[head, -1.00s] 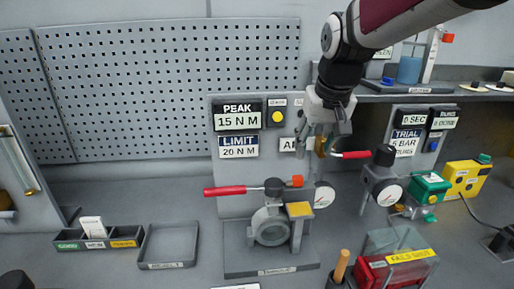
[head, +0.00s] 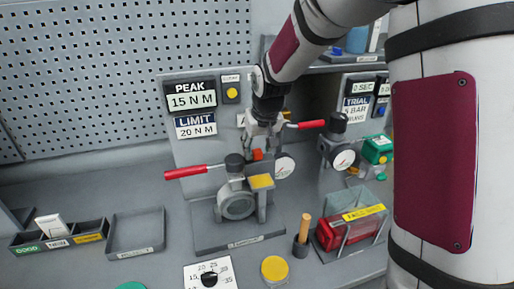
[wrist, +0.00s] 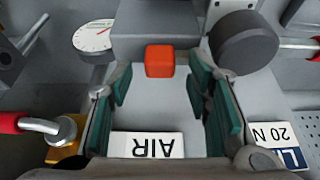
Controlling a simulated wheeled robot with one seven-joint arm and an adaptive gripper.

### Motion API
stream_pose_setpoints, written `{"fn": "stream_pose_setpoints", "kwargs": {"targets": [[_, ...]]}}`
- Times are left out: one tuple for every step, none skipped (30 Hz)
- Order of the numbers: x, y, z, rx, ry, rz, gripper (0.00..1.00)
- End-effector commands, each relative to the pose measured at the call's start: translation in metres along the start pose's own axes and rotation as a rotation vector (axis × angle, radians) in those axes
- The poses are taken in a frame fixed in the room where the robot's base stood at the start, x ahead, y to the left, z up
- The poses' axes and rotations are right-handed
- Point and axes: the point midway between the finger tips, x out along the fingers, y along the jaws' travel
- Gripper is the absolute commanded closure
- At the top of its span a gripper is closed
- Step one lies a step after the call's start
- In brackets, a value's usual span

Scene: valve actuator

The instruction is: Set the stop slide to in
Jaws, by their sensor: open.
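The stop slide appears to be the small orange block (head: 257,154) at the top of the valve actuator (head: 238,203), by the black hub of its red handle (head: 186,172). In the wrist view the orange block (wrist: 160,60) sits ahead between my teal finger pads, with clear space on both sides. My gripper (head: 262,137) is open and points down just above and behind the block in the head view. In the wrist view my gripper (wrist: 161,88) holds nothing. Contact with the block is not seen. Whether the slide stands in or out cannot be told.
A dial gauge (head: 284,166) stands close right of the block. A second red handle (head: 311,124) lies beside my gripper. The panel with the PEAK display (head: 191,101) is behind. A red box in a clear case (head: 345,230) stands at right front.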

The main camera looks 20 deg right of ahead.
Motion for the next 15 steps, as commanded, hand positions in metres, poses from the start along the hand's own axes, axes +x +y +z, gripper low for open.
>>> {"fn": "stream_pose_setpoints", "kwargs": {"targets": [[0.0043, -0.0002, 0.0001, 0.000, 0.000, 0.000, 0.55], [0.0062, -0.0001, 0.0000, 0.000, 0.000, 0.000, 0.55], [0.0084, -0.0002, 0.0002, 0.000, 0.000, 0.000, 0.55], [0.0096, -0.0001, 0.0002, -0.001, 0.000, 0.000, 0.55], [0.0105, -0.0001, 0.0002, -0.001, 0.000, 0.000, 0.55], [0.0112, -0.0001, 0.0001, -0.001, 0.000, 0.000, 0.55], [0.0115, -0.0001, 0.0001, -0.001, 0.000, 0.000, 0.55], [0.0116, 0.0000, 0.0000, -0.001, 0.001, 0.000, 0.55], [0.0116, 0.0000, 0.0000, -0.001, 0.001, 0.000, 0.55], [0.0116, 0.0000, -0.0001, -0.001, 0.001, 0.000, 0.55], [0.0115, 0.0000, -0.0001, -0.001, 0.001, 0.000, 0.55], [0.0115, 0.0000, -0.0001, -0.001, 0.001, 0.000, 0.55], [0.0114, 0.0000, -0.0001, -0.001, 0.001, 0.000, 0.55], [0.0114, 0.0000, -0.0001, -0.001, 0.001, 0.000, 0.60], [0.0114, 0.0001, 0.0000, -0.001, 0.001, 0.000, 0.69]]}}
